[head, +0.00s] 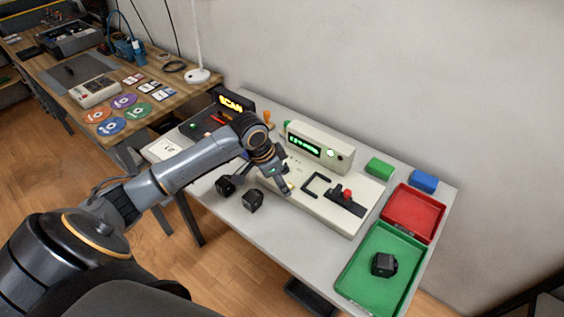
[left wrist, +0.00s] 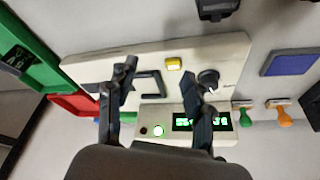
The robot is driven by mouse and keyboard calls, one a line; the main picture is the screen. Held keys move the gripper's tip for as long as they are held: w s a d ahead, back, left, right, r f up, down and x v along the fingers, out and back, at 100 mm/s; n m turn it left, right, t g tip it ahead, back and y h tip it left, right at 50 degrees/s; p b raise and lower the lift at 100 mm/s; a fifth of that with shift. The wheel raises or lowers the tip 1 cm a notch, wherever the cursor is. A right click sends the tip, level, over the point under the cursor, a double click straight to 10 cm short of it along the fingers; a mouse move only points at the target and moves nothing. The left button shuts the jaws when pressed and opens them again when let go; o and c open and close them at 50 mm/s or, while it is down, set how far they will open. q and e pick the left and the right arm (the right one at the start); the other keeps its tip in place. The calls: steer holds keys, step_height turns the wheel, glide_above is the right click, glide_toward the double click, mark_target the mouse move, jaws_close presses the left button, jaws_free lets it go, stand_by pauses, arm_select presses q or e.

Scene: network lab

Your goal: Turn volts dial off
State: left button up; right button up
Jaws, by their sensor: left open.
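A cream tester unit (head: 325,205) with a raised display box (head: 321,147) stands on the grey table. In the left wrist view a round black dial (left wrist: 208,78) sits on the panel (left wrist: 105,66), beside a yellow button (left wrist: 174,63) and near the green-lit display (left wrist: 203,121). I take it for the volts dial; its label is not readable. My left gripper (head: 284,184) is open above the panel's left part and hides the dial in the head view. In the left wrist view its fingers (left wrist: 158,72) are spread, the right one close beside the dial; contact cannot be told.
A black handle, a red knob (head: 347,194) and a slotted plate are on the panel's right part. Black blocks (head: 253,200) lie in front. Red (head: 412,212) and green (head: 378,290) trays stand at right. A SCAN sign box (head: 232,101) stands behind left.

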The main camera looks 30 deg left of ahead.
arm_select(q)
steer(key=w+a+r+n, duration=0.1)
steer(key=w+a+r, duration=0.4)
steer(key=a+r, duration=0.35)
steer(key=shift+t, duration=0.4)
steer(key=p+x, duration=0.1)
steer(key=x, duration=1.3)
steer(key=shift+s, duration=0.2)
jaws_close()
